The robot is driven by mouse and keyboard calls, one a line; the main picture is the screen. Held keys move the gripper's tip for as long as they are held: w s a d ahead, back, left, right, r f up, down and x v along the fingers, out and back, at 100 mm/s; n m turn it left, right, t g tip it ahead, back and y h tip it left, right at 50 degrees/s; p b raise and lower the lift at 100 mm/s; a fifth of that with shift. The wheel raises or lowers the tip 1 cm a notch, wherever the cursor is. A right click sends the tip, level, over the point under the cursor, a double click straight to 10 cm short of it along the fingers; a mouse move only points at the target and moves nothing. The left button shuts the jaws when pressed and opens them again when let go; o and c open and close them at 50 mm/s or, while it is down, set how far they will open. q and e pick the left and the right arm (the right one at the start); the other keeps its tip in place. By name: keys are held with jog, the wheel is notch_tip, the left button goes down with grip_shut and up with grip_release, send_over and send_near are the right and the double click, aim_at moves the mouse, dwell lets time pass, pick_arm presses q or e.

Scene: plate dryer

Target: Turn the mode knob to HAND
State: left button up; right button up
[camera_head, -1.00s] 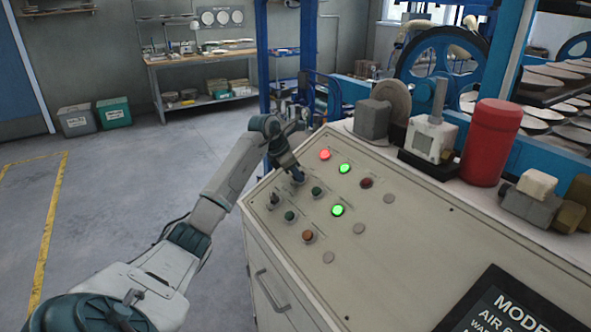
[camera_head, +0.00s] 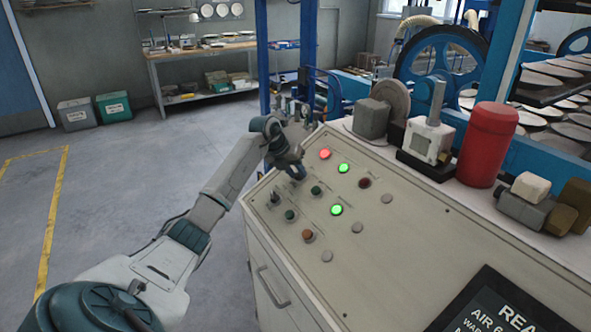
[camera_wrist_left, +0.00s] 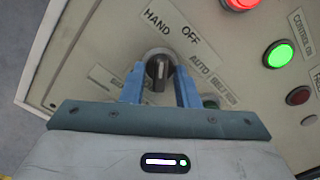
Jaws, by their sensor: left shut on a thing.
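The mode knob (camera_wrist_left: 159,70) is a dark selector in a pale ring, in the left wrist view. The panel around it reads HAND (camera_wrist_left: 157,21), OFF (camera_wrist_left: 189,34) and AUTO (camera_wrist_left: 200,64). The knob's grip stands about upright in that view; its exact setting is hard to read. My left gripper (camera_wrist_left: 160,84) is shut on the knob, one blue finger on each side. In the head view my left gripper (camera_head: 298,173) is at the upper left of the sloped control panel (camera_head: 400,240) and hides the knob. My right gripper is not in view.
Around the knob are a red lamp (camera_head: 325,154), green lamps (camera_head: 344,168) and several buttons. A dark display (camera_head: 490,305) is at lower right. A red cylinder (camera_head: 489,145) and a grey device (camera_head: 430,140) stand on the ledge behind. Open floor lies left.

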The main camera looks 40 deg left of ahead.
pick_arm(q)
jog(key=shift+r+n, duration=0.15)
jog(key=shift+n, duration=0.45)
jog(key=o, duration=0.6)
jog(key=shift+o, duration=0.2)
jog(key=b+v, duration=0.2)
jog(key=v, duration=0.8)
jog(key=shift+s+r+b, duration=0.2)
jog(key=shift+r+b, duration=0.05)
jog(key=shift+b, duration=0.1)
jog(key=shift+a, duration=0.15)
